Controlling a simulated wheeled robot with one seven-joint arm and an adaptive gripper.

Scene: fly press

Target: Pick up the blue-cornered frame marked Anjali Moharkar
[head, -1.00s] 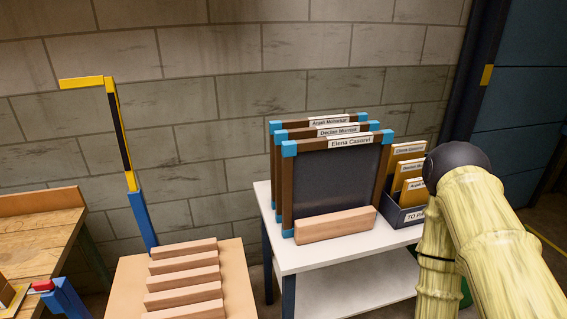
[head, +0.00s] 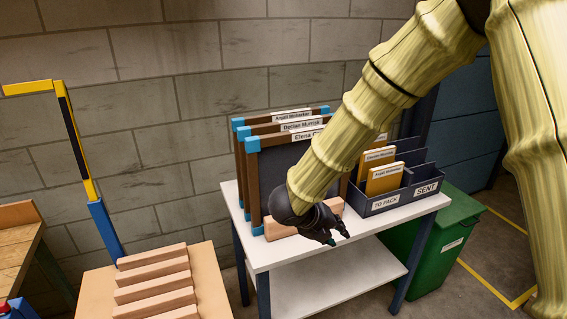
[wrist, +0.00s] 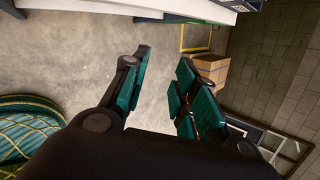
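Three framed dark panels with brown wood and blue corners stand one behind another on the white table. The frame marked Anjali Moharkar (head: 293,117) is the rearmost; only its top edge, label and left side show. The frame marked Declan (head: 303,126) is in the middle. The frame marked Elena (head: 278,165) is in front, partly hidden by my arm. My gripper (head: 335,236) hangs in front of the frames, near the table's front edge, apart from them. In the wrist view its fingers (wrist: 160,85) are spread, with only floor between them.
A wooden block (head: 285,230) lies before the frames. A dark sorter marked TO PACK and SENT (head: 422,175) holds tagged orange pieces to the right. A green bin (head: 440,250) stands right of the white table (head: 270,262). A slatted wooden rack (head: 155,285) is at left.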

